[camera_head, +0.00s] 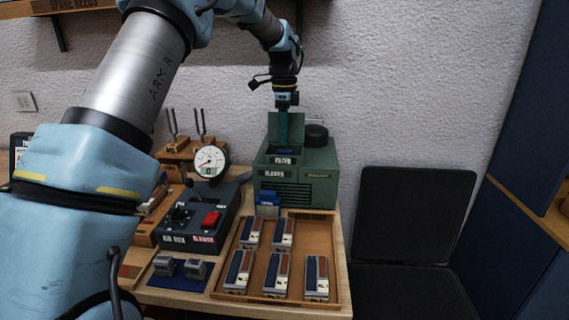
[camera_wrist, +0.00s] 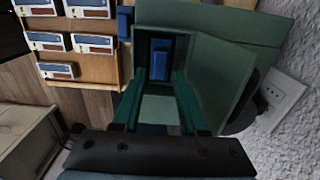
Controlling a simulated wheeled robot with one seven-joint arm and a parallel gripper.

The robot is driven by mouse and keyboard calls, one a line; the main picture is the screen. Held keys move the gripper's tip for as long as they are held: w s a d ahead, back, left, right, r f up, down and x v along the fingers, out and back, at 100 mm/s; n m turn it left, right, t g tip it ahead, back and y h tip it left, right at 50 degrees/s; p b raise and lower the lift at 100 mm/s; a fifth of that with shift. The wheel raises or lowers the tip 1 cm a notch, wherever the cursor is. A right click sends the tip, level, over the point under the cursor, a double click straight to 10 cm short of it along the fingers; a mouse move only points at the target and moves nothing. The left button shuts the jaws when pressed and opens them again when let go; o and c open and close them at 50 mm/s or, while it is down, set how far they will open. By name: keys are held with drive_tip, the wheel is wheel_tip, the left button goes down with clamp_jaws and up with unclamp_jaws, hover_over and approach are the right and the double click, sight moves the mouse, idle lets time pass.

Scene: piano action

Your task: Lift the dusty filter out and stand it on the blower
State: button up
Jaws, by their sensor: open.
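The green blower (camera_head: 310,190) stands at the back of the bench, with its FILTER and BLOWER labels facing me. A blue piece (camera_wrist: 160,58), which looks like the top of the dusty filter, sits down in the well. My gripper (camera_head: 284,138) points down over the well. In the wrist view my gripper (camera_wrist: 159,78) is open, its two teal fingers apart around a pale panel I cannot identify. I cannot tell whether the fingers touch anything.
A blue-and-grey block (camera_head: 267,203) stands in front of the blower. A wooden tray (camera_head: 328,236) with several small blocks lies before it. A control box (camera_head: 205,222) with a red switch, a round gauge (camera_head: 209,160) and tuning forks stand left. A dark round object (camera_head: 316,133) is on the blower's top.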

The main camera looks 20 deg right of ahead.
sight(284, 150)
drive_tip(key=shift+f+p, duration=0.6)
drive_tip(key=shift+f, duration=1.3)
clamp_jaws()
